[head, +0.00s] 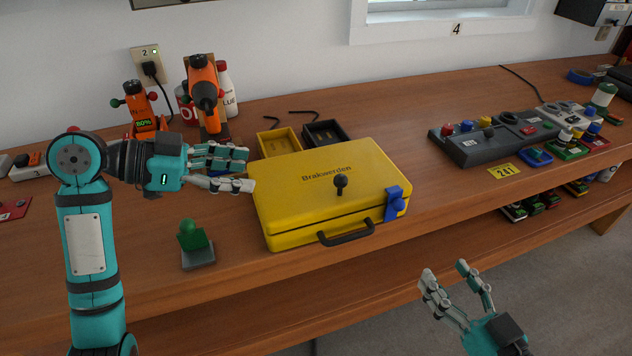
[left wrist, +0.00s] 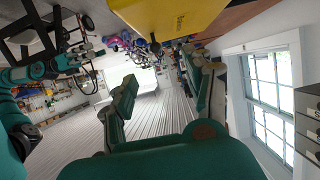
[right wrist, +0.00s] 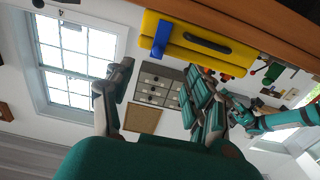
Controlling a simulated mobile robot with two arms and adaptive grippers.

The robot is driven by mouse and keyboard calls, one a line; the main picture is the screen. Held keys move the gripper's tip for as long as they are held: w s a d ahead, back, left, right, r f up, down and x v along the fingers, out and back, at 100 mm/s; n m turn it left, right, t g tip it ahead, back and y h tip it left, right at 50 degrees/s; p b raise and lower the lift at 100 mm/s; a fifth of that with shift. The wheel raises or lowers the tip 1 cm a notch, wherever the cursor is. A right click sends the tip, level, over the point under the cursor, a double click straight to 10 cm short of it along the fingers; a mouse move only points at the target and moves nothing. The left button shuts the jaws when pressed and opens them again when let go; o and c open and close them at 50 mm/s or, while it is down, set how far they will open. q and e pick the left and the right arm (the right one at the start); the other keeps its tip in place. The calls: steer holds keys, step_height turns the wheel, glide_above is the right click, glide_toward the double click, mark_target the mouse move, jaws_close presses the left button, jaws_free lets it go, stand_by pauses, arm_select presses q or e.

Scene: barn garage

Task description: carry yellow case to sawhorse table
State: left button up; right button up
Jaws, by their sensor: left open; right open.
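The yellow case (head: 300,185) lies flat and closed on the wooden workbench, with a black knob on its lid, a dark handle on its front and a blue latch at its front right corner. My left gripper (head: 248,172) is open at the case's left end, its fingers pointing at it; I cannot tell if they touch. The case shows in the left wrist view (left wrist: 170,14) at the top. My right gripper (head: 448,275) is open and empty, in front of the bench and below the case's right end. The right wrist view shows the case's front (right wrist: 190,40). I cannot make out a sawhorse table.
The wooden workbench (head: 150,265) runs along the wall. A green knob block (head: 195,243) stands left of the case. Orange tools (head: 203,95) and small yellow and black trays (head: 322,134) sit behind it. A grey control panel (head: 485,140) stands to the right. A lower shelf lies below.

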arm_select(q)
glide_toward(334, 181)
steer(key=x, duration=0.9)
steer(key=shift+w+d+f, duration=0.15)
steer(key=shift+d, duration=0.05)
arm_select(e)
steer(key=x, duration=1.6)
steer(key=shift+a+r, duration=0.1)
steer(key=shift+r, duration=0.2)
arm_select(q)
jaws_close()
arm_select(e)
jaws_close()
steer(key=shift+r, duration=0.1)
